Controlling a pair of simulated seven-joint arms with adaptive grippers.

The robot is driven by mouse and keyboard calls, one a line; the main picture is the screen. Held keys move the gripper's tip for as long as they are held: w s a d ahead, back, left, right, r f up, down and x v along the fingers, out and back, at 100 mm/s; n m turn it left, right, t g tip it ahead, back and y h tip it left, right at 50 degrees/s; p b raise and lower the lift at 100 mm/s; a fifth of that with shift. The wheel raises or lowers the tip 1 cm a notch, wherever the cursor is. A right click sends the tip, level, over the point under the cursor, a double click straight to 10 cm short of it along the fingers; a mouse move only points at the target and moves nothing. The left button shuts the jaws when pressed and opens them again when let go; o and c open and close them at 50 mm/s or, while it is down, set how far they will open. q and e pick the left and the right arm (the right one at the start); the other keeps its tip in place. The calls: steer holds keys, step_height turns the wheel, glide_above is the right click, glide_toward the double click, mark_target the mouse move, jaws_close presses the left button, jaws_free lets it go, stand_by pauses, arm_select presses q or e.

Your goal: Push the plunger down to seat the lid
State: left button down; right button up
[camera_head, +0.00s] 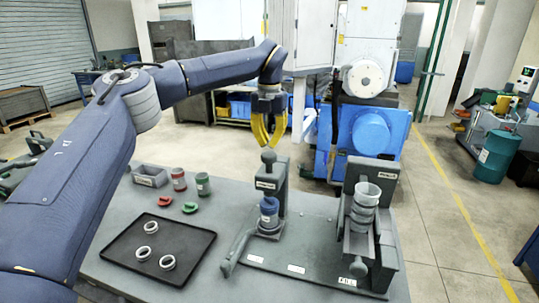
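The plunger (268,157), with a round dark knob on top, stands upright on a grey labelled press (280,182). A blue cup (269,212) stands under the plunger on the press base. A lid cannot be clearly told apart from the cup at this size. My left gripper (269,145) points down just above the plunger knob. Its yellow fingertips come together and hold nothing; a small gap to the knob seems to show. My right gripper is not in view.
A black tray (112,253) with three light rings lies at left. A grey fixture (384,252) with stacked rings (364,207) stands right.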

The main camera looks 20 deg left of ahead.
arm_select(q)
steer(key=shift+r, duration=1.65)
